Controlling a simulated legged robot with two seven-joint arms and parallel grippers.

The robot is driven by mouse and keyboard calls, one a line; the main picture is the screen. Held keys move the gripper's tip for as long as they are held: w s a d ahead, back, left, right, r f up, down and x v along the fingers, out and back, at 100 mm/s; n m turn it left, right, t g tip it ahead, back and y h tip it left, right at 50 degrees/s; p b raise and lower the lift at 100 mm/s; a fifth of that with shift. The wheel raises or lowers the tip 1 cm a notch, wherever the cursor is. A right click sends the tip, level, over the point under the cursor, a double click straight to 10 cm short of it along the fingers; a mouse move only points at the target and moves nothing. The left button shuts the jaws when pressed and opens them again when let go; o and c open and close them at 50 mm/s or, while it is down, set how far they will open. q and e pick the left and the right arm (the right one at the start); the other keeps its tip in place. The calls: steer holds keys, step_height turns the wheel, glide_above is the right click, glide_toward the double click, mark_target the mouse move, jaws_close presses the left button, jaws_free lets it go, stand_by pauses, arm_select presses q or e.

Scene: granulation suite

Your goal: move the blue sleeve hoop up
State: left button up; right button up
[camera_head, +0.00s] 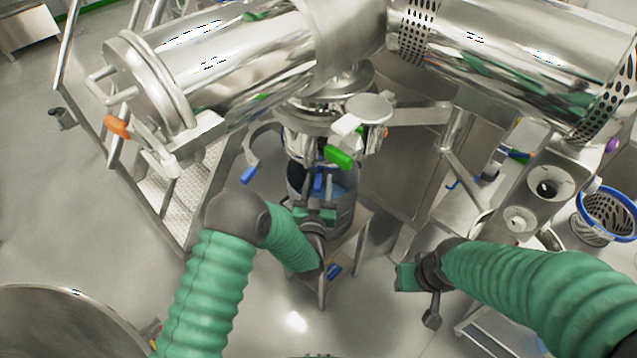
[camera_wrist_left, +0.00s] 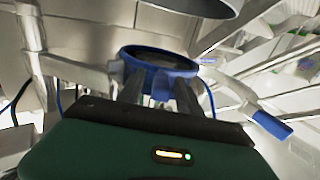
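The blue sleeve hoop (camera_wrist_left: 160,62) shows in the left wrist view as a blue ring just beyond my left gripper (camera_wrist_left: 160,92). In the head view its blue front tab (camera_head: 319,180) sits below the steel outlet, at the top of a bluish sleeve or container. My left gripper (camera_head: 318,182) reaches up to it from below, fingers apart, one on each side of the tab. I cannot tell whether they touch it. My right gripper (camera_head: 432,300) hangs low, away from the hoop, and its fingers are too small to read.
A large steel cylinder (camera_head: 220,70) and the machine body overhang the hoop. A green handle (camera_head: 338,157) and a blue-tipped lever (camera_head: 249,174) are close to it. Steel steps (camera_head: 175,200) stand at left. A blue-rimmed basket (camera_head: 606,215) stands at right.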

arm_select(q)
steer(key=shift+f, duration=0.1)
steer(key=shift+s, duration=0.25)
steer(key=s+a+b, duration=0.1)
steer(key=s+b, duration=0.2)
steer(key=s, duration=1.3)
steer(key=shift+a, duration=0.25)
